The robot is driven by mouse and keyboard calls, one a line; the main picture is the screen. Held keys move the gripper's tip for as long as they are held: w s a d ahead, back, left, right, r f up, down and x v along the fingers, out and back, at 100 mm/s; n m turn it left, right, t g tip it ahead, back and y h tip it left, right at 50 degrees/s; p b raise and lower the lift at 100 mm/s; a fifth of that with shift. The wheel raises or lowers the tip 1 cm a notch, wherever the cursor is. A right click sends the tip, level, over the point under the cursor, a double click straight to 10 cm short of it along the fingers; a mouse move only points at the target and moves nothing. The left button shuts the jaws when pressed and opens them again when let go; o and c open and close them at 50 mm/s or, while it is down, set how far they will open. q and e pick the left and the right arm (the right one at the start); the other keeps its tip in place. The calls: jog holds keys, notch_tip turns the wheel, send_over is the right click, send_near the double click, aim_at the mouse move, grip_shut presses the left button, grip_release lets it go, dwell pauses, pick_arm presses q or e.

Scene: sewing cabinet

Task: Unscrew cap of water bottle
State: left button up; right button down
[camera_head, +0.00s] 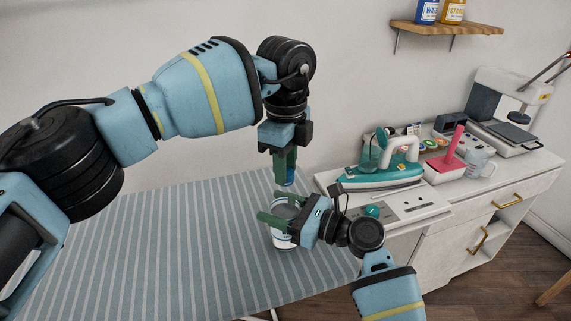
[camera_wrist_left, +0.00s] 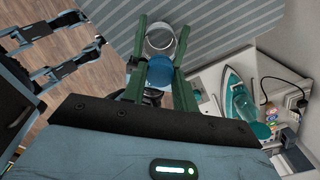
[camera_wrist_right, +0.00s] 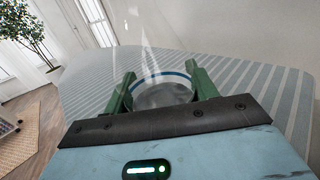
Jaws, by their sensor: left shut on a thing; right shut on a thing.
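The water bottle (camera_head: 284,238) stands on the striped board with a white label band. It also shows in the left wrist view (camera_wrist_left: 159,40) and the right wrist view (camera_wrist_right: 163,77). My right gripper (camera_head: 284,211) is shut around its body from the side. The blue cap (camera_head: 291,175) sits between the fingers of my left gripper (camera_head: 286,180), which points down from above and is shut on it. The cap also shows in the left wrist view (camera_wrist_left: 160,71). The bottle's upper part looks clear, and I cannot tell whether the cap touches it.
The striped ironing board (camera_head: 150,250) is clear to the left. A wall shelf (camera_head: 445,27) holds two bottles.

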pick_arm(q)
jog(key=shift+r, duration=0.1)
jog(key=shift+r, duration=1)
jog(key=shift+r, duration=2)
pick_arm(e)
jog(key=shift+c, duration=1.9)
grip_release()
pick_arm(q)
jog(key=shift+f, duration=0.2)
pick_arm(e)
jog(key=v, duration=1.2)
